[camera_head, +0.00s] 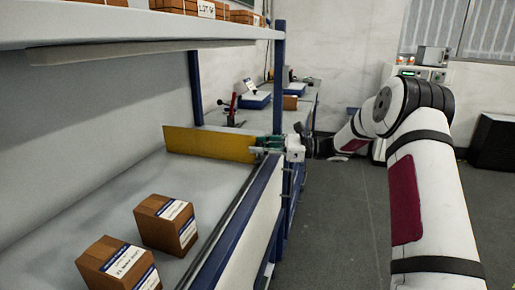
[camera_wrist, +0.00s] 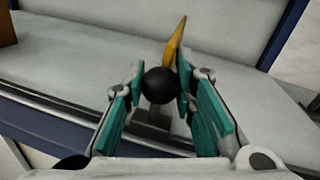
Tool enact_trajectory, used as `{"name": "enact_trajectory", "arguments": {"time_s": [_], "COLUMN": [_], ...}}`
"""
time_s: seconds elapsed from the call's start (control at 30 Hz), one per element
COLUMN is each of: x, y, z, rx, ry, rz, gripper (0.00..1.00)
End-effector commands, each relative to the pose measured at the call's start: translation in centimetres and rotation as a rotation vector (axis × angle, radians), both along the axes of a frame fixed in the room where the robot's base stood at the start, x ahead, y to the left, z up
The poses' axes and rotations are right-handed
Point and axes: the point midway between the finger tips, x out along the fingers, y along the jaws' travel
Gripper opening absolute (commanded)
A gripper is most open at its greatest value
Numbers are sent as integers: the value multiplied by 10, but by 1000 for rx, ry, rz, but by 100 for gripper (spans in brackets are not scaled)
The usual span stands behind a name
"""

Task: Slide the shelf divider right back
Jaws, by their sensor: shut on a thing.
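The shelf divider (camera_head: 208,144) is a yellow upright panel standing across the grey shelf in the head view. In the wrist view its yellow edge (camera_wrist: 174,42) rises beyond a round black knob (camera_wrist: 159,85). My gripper (camera_head: 271,146) is at the divider's front end, at the shelf's front edge. In the wrist view my gripper (camera_wrist: 157,88) has its green fingers on both sides of the knob and is shut on it. The knob's underside and the far finger contacts are partly hidden.
Two brown labelled boxes, one (camera_head: 166,224) behind the other (camera_head: 118,265), stand on the shelf on the near side of the divider. A dark rail (camera_head: 222,222) runs along the front edge. A blue post (camera_head: 279,80) and an upper shelf (camera_head: 130,27) frame the space.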

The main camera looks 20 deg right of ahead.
Motion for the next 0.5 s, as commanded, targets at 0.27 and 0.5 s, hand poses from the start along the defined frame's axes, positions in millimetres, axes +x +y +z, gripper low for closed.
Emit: {"name": "enact_trajectory", "arguments": {"time_s": [0.27,0.5], "x": [4,6], "y": [-4,-5], "z": [0,1], "rx": [0,-1], "ry": [0,-2], "rz": [-4,-10], "gripper": [0,0]}}
